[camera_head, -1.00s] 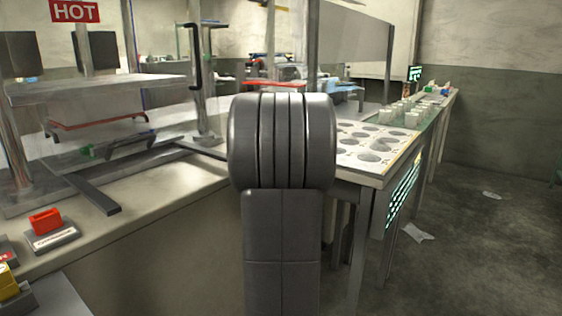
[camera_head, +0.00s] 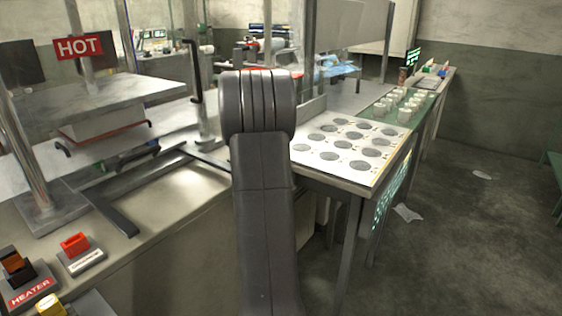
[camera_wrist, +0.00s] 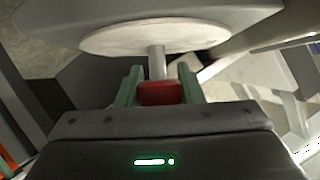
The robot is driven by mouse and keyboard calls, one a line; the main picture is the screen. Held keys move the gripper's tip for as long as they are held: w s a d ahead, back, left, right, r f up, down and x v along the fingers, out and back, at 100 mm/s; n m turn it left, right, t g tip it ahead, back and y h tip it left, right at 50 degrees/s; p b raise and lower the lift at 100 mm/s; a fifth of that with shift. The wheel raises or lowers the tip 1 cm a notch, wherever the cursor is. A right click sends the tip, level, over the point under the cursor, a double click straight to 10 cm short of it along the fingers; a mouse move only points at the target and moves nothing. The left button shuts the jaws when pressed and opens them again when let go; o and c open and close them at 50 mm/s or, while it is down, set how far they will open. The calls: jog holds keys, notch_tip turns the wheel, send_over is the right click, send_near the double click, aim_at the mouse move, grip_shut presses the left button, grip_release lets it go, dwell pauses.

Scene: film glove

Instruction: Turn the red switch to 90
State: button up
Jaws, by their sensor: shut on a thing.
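In the wrist view, my gripper (camera_wrist: 159,84) has its two green fingers on either side of a small red block, which looks like the red switch (camera_wrist: 158,95). The fingers are shut on it. A short metal stem rises behind the red switch to a pale round disc (camera_wrist: 155,37). No number or scale is legible near it. In the head view, my dark arm stands in the middle, and the gripper and the held part are hidden. A separate red rocker (camera_head: 75,243) sits on a labelled base at the lower left, apart from my arm.
An orange and dark HEATER switch (camera_head: 17,265) and a yellow button (camera_head: 49,306) are at the lower left. A press with a HOT sign (camera_head: 79,47) stands at the left. A white table with grey circles (camera_head: 325,157) is to the right. Floor (camera_head: 470,240) is open there.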

jog(key=shift+r+m+g+h+p, duration=0.3)
jog(key=shift+m+g+h+p, duration=0.35)
jog(key=shift+p, duration=2.65)
jog(key=shift+s+d+f+m+g+p, duration=0.15)
jog(key=shift+f+m+g+p, duration=0.4)
jog(key=shift+p, duration=0.9)
jog(key=o, duration=1)
jog(key=shift+r, duration=0.1)
jog(key=shift+c, duration=0.2)
jog(key=v, duration=1.3)
jog(key=shift+s+a+p, duration=0.3)
jog(key=shift+a+p, duration=0.05)
jog(key=shift+p, duration=0.05)
jog(key=shift+r, duration=0.1)
